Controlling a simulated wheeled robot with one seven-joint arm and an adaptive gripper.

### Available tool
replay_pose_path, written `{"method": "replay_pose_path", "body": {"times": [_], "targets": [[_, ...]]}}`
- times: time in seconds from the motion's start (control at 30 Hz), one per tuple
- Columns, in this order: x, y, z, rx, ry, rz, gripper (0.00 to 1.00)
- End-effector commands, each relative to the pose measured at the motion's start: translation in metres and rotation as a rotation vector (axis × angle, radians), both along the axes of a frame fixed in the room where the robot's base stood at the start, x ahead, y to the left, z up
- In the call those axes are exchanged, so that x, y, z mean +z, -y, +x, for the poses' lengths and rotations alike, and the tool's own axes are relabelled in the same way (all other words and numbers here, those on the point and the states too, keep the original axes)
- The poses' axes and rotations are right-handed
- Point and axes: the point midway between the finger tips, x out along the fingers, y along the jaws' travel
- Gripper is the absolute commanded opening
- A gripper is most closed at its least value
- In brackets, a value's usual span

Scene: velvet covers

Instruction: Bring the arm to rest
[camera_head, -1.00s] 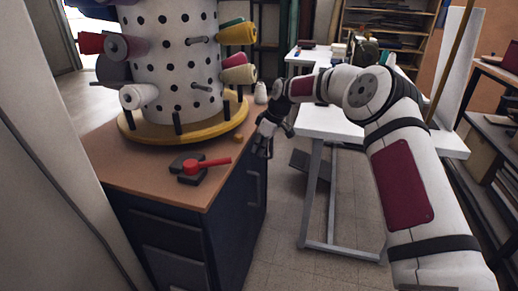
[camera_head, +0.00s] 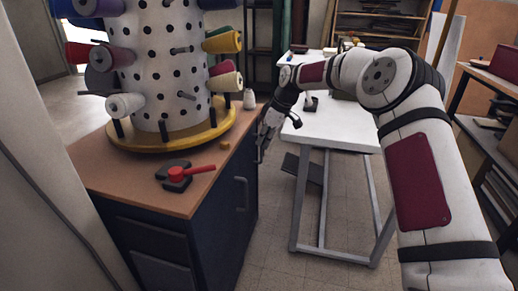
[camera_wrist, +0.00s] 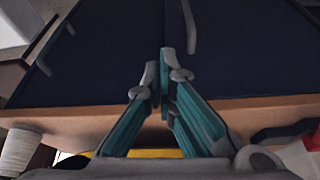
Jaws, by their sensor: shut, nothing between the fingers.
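My gripper (camera_head: 262,146) hangs at the right edge of the brown-topped cabinet (camera_head: 95,165), fingers pointing down. It is apart from the things on the cabinet top. In the wrist view my gripper (camera_wrist: 160,80) shows its two teal-and-grey fingers closed together, with nothing between them. The dark blue cabinet front (camera_wrist: 110,50) and its grey handle lie beyond the fingertips. My white arm with dark red panels comes in from the right side of the head view and is bent at the elbow.
A white perforated drum (camera_head: 165,65) with thread spools on pegs stands on a yellow round base (camera_head: 160,140). A red-handled black device (camera_head: 185,172) lies on the cabinet's near part. A small white bottle (camera_head: 249,99) stands near the far edge. A white table (camera_head: 335,130) stands behind my gripper.

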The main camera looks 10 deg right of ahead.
Motion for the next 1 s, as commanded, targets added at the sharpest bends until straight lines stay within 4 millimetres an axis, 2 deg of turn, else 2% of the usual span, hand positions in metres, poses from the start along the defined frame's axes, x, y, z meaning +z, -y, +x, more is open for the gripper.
{"method": "replay_pose_path", "body": {"times": [0.1, 0.27, 0.37, 0.47, 0.7, 0.87, 1.0], "targets": [[0.016, 0.006, -0.002, -0.001, 0.001, 0.0, 0.0], [0.026, 0.009, -0.005, -0.002, -0.001, -0.002, 0.0], [0.039, 0.008, -0.014, -0.007, -0.007, -0.019, 0.0], [0.059, 0.006, -0.035, -0.025, -0.023, -0.057, 0.0], [0.119, 0.013, -0.114, -0.137, -0.07, -0.176, 0.0], [0.151, 0.025, -0.174, -0.245, -0.098, -0.243, 0.0], [0.173, 0.038, -0.23, -0.355, -0.117, -0.287, 0.0]]}}
